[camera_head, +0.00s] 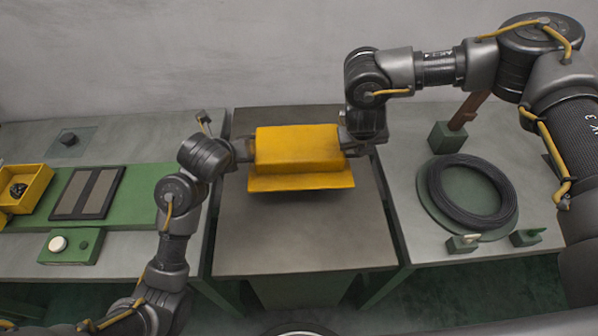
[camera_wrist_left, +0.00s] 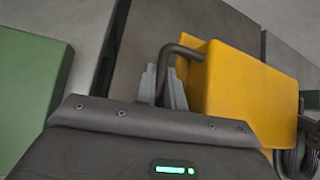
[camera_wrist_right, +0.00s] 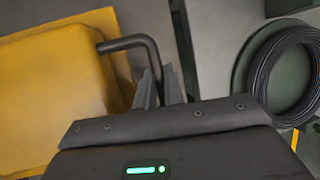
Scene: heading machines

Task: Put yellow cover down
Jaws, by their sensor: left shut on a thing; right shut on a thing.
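The yellow cover (camera_head: 300,150) is a box-like hood with a flared lower edge, over the middle table (camera_head: 300,235) in the head view. A dark shadow lies under its front edge; I cannot tell how far it is above the table. My left gripper (camera_head: 243,150) is shut on the dark bent handle (camera_wrist_left: 172,56) at the cover's left end. My right gripper (camera_head: 347,140) is shut on the matching handle (camera_wrist_right: 135,45) at its right end. The cover also shows in the left wrist view (camera_wrist_left: 245,95) and the right wrist view (camera_wrist_right: 50,85).
On the right table, a black wire coil (camera_head: 473,190) lies on a round green base, with a green block (camera_head: 447,138) behind it. On the left are a dark two-panel pad (camera_head: 87,192), a yellow bin (camera_head: 28,185) and a green button box (camera_head: 70,246). The middle table's front is bare.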

